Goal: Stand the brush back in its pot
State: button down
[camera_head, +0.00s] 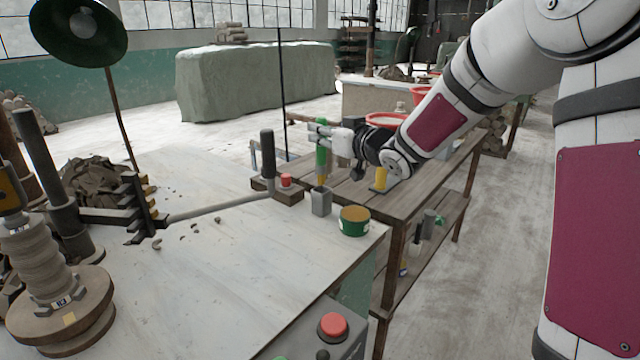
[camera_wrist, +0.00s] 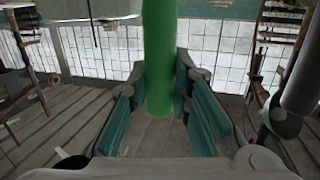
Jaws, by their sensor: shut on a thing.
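The brush (camera_head: 321,158) has a green handle and a yellow lower part, and is held upright. The green handle also shows in the wrist view (camera_wrist: 160,55), between my jaws. My gripper (camera_head: 320,134) is shut on the handle near its upper part. The pot does not show in the wrist view.
A green tub (camera_head: 354,224) stands right of the pot, near the bench edge. A dark post and a red button (camera_head: 286,180) on a wooden block are close on the left. The pale workbench (camera_head: 240,262) is clear in front. A wooden table (camera_head: 418,198) stands behind.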

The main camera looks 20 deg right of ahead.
aim_at(324, 163)
notch_tip(324, 163, down, 8)
jog(key=shift+r+b, duration=0.15)
jog(key=shift+b, duration=1)
jog(key=c, duration=1.5)
grip_release()
jog(key=shift+o, duration=0.2)
jog(key=s+d+r+m+g+h+p, duration=0.15)
jog(key=s+d+g+h, duration=0.3)
jog(key=s, duration=0.85)
jog(key=s+d+f+m+g+h+p, duration=0.1)
jog(key=s+d+m+g+h, duration=0.25)
jog(key=s, duration=0.95)
jog(key=s+a+g+y, duration=0.1)
jog(key=s+a+g, duration=0.2)
jog(key=s, duration=1)
jog(key=s+a+f+g, duration=0.1)
jog(key=s+a+g, duration=0.3)
jog(key=s, duration=0.9)
jog(key=shift+s+a+n+y, duration=0.2)
jog(key=shift+s+n+y, duration=0.1)
jog(key=shift+s+y, duration=0.1)
